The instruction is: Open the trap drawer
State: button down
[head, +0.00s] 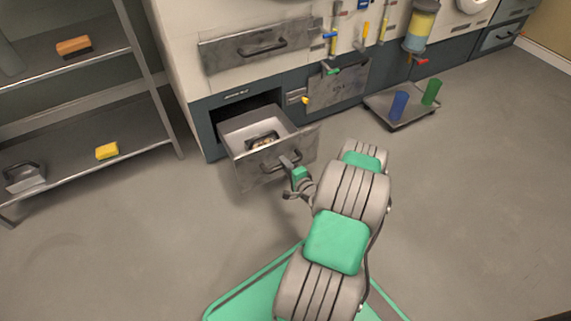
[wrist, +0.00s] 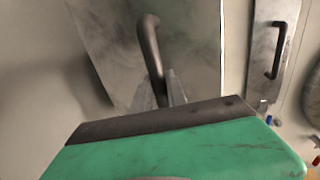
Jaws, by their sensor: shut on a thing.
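The trap drawer (head: 240,149) is pulled out from the low cabinet at the left, below a closed metal panel. A small dark and brown item (head: 263,142) lies inside it. Its metal front carries a dark bar handle (head: 288,160). My gripper (head: 294,167) is at this handle and shut on it. In the wrist view the handle (wrist: 150,50) runs down between my gripper's fingers (wrist: 162,92), in front of the grey drawer front (wrist: 190,40). The fingertips are partly hidden by my gripper's own body.
A closed panel with a handle (head: 262,45) is above the drawer. A shelf rack (head: 140,100) with a yellow sponge (head: 107,151) stands at the left. A low trolley (head: 385,115) with blue and green cups is at the right. The floor before the drawer is clear.

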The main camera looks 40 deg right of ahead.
dwell(0.3)
jog(key=c, duration=1.3)
grip_release()
jog(key=shift+c, duration=0.2)
jog(key=p+v, duration=0.2)
jog(key=v, duration=0.5)
jog(key=shift+s+p, duration=0.4)
